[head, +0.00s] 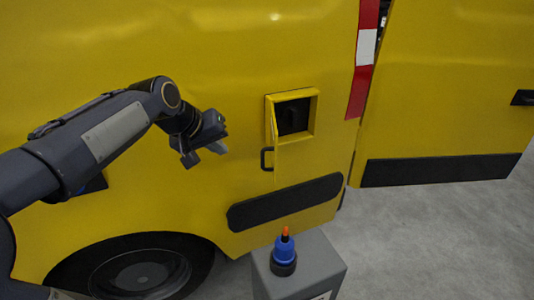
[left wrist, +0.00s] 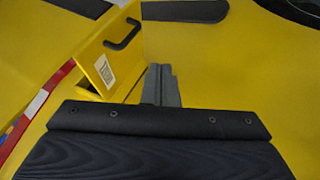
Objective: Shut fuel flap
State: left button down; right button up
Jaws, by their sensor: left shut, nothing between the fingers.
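The yellow fuel flap (head: 271,130) stands open on the van's side, swung out at the left edge of the square recess (head: 293,115) and seen nearly edge-on in the head view. Its black handle (head: 266,159) sticks out to the left. In the left wrist view the flap (left wrist: 112,55) shows its face with the handle (left wrist: 122,32) and a white label. My left gripper (head: 205,154) is shut and empty, left of the flap and apart from it in the head view. Its fingers (left wrist: 162,85) are together in the left wrist view. My right gripper is not in view.
A grey pedestal (head: 318,266) with a blue, orange-tipped object (head: 284,250) stands below the flap. A black trim strip (head: 285,201) and a wheel (head: 140,275) are lower on the van. An open yellow door (head: 450,90) is at the right.

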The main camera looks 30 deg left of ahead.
pick_arm(q)
jog(key=w+d+f+p, duration=0.2)
jog(key=w+d+f, duration=0.2)
jog(key=w+f, duration=0.3)
jog(key=shift+w+f, duration=0.25)
jog(key=shift+w, duration=0.25)
